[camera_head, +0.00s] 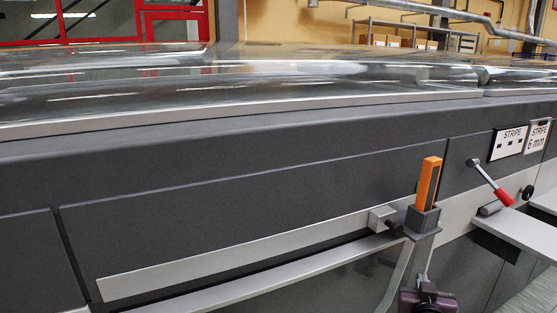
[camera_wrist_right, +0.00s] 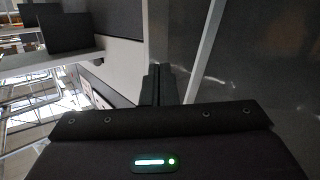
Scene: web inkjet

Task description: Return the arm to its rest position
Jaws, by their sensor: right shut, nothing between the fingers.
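My right gripper (camera_head: 425,281) shows at the bottom edge of the head view, below the orange tool and in front of the machine's lower side. Its dark fingers point up and are shut with nothing between them. In the right wrist view the two fingers (camera_wrist_right: 161,68) lie together beyond the dark gripper body with its green light. Much of the right arm is outside the head view. My left gripper is not in view.
A long dark grey machine (camera_head: 270,190) with a glossy cover fills the head view. An orange tool (camera_head: 428,183) stands upright in a dark holder (camera_head: 422,221) on its rail.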

